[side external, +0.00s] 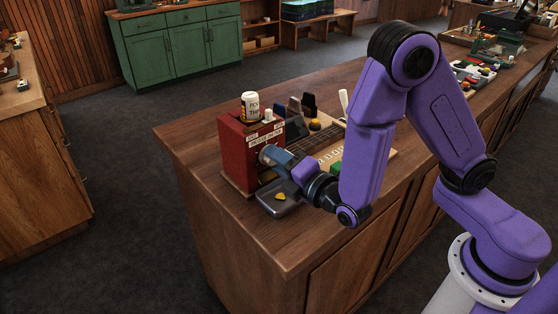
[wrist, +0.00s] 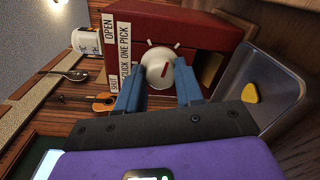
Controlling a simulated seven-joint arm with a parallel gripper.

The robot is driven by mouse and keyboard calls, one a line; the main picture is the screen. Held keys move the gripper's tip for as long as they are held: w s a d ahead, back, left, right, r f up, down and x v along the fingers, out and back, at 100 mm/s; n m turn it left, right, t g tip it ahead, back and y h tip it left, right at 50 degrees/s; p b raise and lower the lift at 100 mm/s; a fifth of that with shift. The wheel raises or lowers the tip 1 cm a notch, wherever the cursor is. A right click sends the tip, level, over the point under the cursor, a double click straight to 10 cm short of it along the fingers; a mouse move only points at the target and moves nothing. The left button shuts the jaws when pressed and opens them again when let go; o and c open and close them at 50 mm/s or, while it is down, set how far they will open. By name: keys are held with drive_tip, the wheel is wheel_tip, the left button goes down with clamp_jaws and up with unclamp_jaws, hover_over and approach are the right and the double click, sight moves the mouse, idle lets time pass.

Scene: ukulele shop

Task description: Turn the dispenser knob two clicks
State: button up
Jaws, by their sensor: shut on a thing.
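The dispenser is a red box (side external: 245,150) at the near-left end of the wooden counter. It also fills the upper part of the wrist view (wrist: 190,22). Its knob (wrist: 157,88) is round and white, with a red mark on its face and tick marks around it. White labels (wrist: 124,45) beside it include the words OPEN and ONE PICK. My gripper (side external: 270,157) reaches the box's front face. In the wrist view its blue fingers (wrist: 161,82) are shut on the knob, one on each side. A grey tray (wrist: 277,85) below the knob holds one yellow pick (wrist: 251,92).
A white jar (side external: 251,107) stands on top of the box. A ukulele neck, small dark stands and a white-handled tool (side external: 343,101) lie close behind my gripper. The counter's front edge is near. The counter's left corner is bare.

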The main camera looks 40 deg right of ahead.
drive_tip(key=shift+m, duration=2)
drive_tip(key=o, duration=1)
drive_tip(key=shift+w, duration=0.1)
drive_tip(key=s, duration=1.7)
drive_tip(key=shift+s+d+r, duration=0.2)
drive_tip(key=shift+s+r, duration=0.05)
drive_tip(key=shift+r, duration=0.05)
